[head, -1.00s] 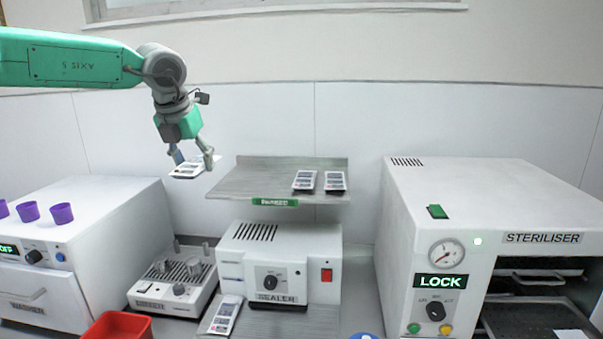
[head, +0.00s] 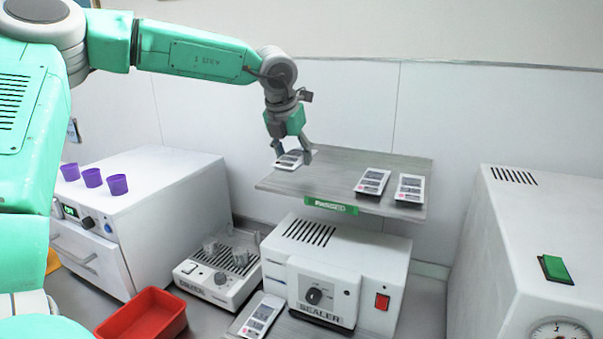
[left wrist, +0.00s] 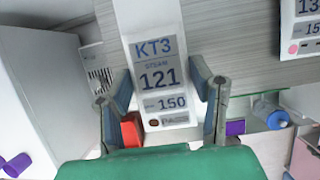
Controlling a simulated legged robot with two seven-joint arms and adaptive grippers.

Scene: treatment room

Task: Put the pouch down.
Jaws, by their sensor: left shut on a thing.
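My left gripper (head: 292,153) is shut on a white pouch (head: 287,162) at the left end of the grey shelf (head: 320,180). In the left wrist view the held pouch (left wrist: 158,75) reads "KT3 STEAM 121 150" and sits between the two fingers (left wrist: 163,95). I cannot tell whether it touches the shelf or is just above it. Two more pouches lie side by side on the shelf's right part, the nearer-left one (head: 372,182) and the right one (head: 410,188). My right gripper is not in view.
The sealer (head: 340,265) stands under the shelf, with another pouch (head: 262,314) in front. A red bin (head: 145,318), a small device (head: 218,268) and a white cabinet with purple cups (head: 92,178) are left. The steriliser (head: 510,240) is right. The shelf's middle is clear.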

